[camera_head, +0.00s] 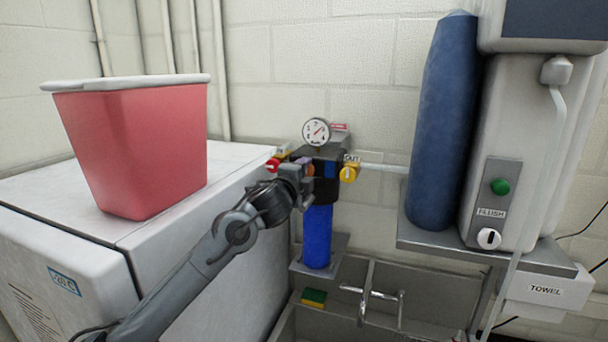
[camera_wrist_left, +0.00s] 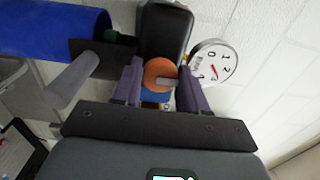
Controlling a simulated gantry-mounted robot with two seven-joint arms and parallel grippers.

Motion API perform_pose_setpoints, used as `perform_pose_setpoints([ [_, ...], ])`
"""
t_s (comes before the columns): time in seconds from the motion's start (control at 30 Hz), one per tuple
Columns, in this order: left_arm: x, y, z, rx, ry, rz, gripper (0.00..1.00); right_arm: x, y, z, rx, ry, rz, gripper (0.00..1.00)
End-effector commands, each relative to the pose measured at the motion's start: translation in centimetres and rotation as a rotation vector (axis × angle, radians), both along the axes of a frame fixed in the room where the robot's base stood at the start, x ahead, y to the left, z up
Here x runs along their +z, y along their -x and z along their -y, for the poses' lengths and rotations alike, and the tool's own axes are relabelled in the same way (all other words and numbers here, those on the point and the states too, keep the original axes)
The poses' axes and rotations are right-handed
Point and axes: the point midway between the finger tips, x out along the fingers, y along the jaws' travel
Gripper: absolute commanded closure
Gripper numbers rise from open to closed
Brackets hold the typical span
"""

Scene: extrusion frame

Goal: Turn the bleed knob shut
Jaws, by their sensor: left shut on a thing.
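The bleed knob (camera_wrist_left: 157,72) is a round orange knob with a pale grey bar across it, in the left wrist view. My left gripper (camera_wrist_left: 160,73) has one purple finger on each side of it and is shut on it. In the head view the gripper (camera_head: 305,166) is at the front of the filter assembly and mostly hides the knob. The blue filter housing (camera_head: 318,235) hangs below the dark filter head (camera_head: 325,186). The white pressure gauge (camera_head: 316,132) with a red needle stands on top. My right gripper is not in view.
A red valve handle (camera_head: 272,165) is left of the filter, and a yellow "OUT" handle (camera_head: 348,174) right. A red bin (camera_head: 135,145) stands on the white freezer (camera_head: 222,215). A sink (camera_head: 425,300) with a faucet (camera_head: 372,294) lies below. A blue cylinder (camera_head: 440,125) stands right.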

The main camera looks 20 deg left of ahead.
Motion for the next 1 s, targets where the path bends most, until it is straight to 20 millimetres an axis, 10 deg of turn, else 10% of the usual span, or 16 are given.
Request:
perform_pose_setpoints([
  [0.47, 0.01, 0.0, 0.01, 0.0, -0.014, 0.0, 0.88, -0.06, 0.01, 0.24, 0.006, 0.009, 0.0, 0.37],
  [0.5, 0.01, 0.0, 0.01, 0.0, -0.014, 0.0, 0.52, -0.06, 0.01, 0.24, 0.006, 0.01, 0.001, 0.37],
  [0.6, 0.01, 0.0, 0.01, 0.0, -0.013, 0.0, 0.36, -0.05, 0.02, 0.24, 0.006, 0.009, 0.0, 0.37],
  [1.0, -0.08, 0.22, -0.01, -0.001, -0.011, 0.0, 0.33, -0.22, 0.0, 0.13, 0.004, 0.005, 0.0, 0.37],
])
